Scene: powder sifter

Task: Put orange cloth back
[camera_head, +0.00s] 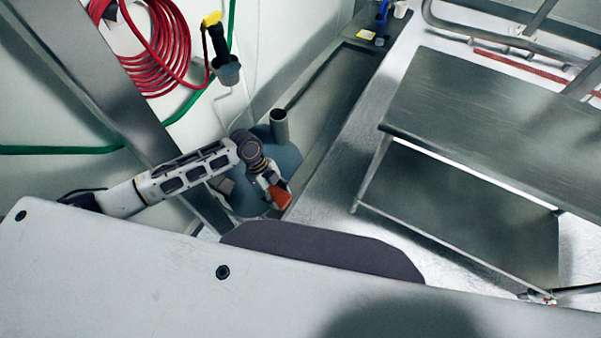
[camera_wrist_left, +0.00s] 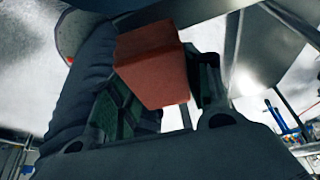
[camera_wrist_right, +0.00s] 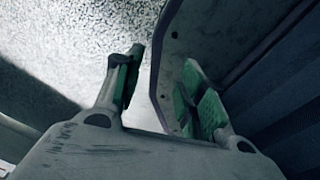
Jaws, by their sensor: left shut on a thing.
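The orange cloth (camera_head: 281,198) shows as a folded, block-like piece at the end of my left gripper (camera_head: 273,184) in the head view. In the left wrist view the cloth (camera_wrist_left: 155,65) fills the space between the fingers of my left gripper (camera_wrist_left: 160,100), which is shut on it. The cloth is held in front of a blue-grey round piece of equipment. My right gripper (camera_wrist_right: 160,88) shows only in its own wrist view. Its green-padded fingers are apart, with nothing between them.
The blue-grey equipment (camera_head: 286,158) has an upright metal tube (camera_head: 280,127). A steel table (camera_head: 490,120) stands right. A red hose (camera_head: 150,50) hangs left.

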